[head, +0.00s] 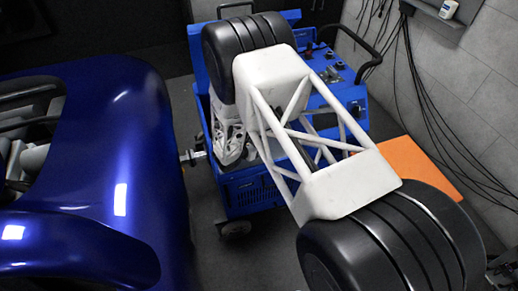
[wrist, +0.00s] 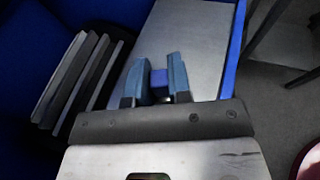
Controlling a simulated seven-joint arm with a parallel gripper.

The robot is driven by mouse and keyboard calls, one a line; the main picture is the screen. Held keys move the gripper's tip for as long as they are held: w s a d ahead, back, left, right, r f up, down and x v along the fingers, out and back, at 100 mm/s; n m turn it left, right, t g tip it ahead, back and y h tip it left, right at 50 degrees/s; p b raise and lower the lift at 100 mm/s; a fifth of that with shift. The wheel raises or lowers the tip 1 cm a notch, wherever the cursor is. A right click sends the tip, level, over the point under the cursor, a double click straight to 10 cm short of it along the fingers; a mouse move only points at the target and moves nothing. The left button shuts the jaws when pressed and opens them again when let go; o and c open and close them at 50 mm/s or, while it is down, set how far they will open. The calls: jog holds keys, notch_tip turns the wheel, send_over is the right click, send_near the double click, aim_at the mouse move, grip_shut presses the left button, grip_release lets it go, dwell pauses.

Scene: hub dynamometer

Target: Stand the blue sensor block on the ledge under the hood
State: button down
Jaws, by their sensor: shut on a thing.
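In the wrist view my gripper (wrist: 160,72) is shut on the small blue sensor block (wrist: 160,78), which shows between the two blue-grey fingers. Beyond the fingers is a flat silver surface (wrist: 205,35) with a blue edge along its right side. I cannot tell whether the block touches this surface or is above it. In the head view my arm reaches over the blue dynamometer machine (head: 255,190), and the fingers and block are hidden. I cannot clearly make out the hood or the ledge in either view.
A dark recess with several grey slats (wrist: 75,85) lies left of the fingers. A shiny blue car body (head: 100,150) stands left of the machine. A black handle (head: 382,45) rises on the machine's right. An orange panel (head: 410,165) and hanging cables are by the wall.

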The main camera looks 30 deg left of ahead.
jog(key=shift+f, duration=1.45)
jog(key=shift+f, duration=0.15)
jog(key=c, duration=1.1)
grip_release()
jog(key=shift+o, duration=0.2)
jog(key=shift+r, duration=0.2)
jog(key=v, duration=1.2)
jog(key=shift+w, duration=0.1)
